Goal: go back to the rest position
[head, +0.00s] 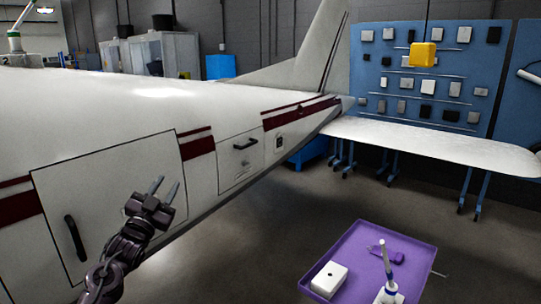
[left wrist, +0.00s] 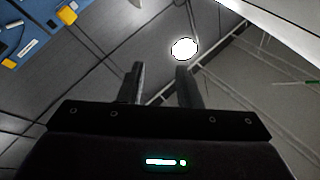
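My left gripper (head: 163,188) is raised in front of the white aircraft fuselage (head: 120,110), between a large door panel (head: 110,180) and a smaller hatch (head: 240,160). Its two fingers are apart with nothing between them. In the left wrist view the open fingers of the left gripper (left wrist: 160,85) point toward the ceiling and a round lamp. My right gripper does not show in either view. Both panels on the fuselage look closed, each with a black handle.
A purple tray (head: 345,250) at the lower right holds a white box (head: 329,279), a purple tool (head: 385,255) and a white bottle with a blue-banded nozzle (head: 388,285). The tail wing (head: 430,147) extends right. A blue board (head: 430,75) stands behind. Grey floor is clear between fuselage and tray.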

